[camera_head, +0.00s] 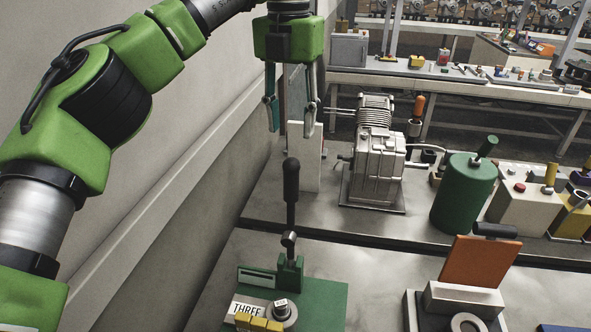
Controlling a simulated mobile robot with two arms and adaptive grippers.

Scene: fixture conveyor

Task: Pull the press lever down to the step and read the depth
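The press lever (291,187) has a black handle and stands upright on a green press body (290,273). The press sits on a green base plate (325,300) at the bottom middle. My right gripper is out of view.
A grey motor-like machine (378,160), a green cylinder (464,195) and a beige box (522,205) stand behind the press. An orange panel (480,262) stands at the right. A wall runs close along the left. Bare bench (375,270) lies right of the press.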

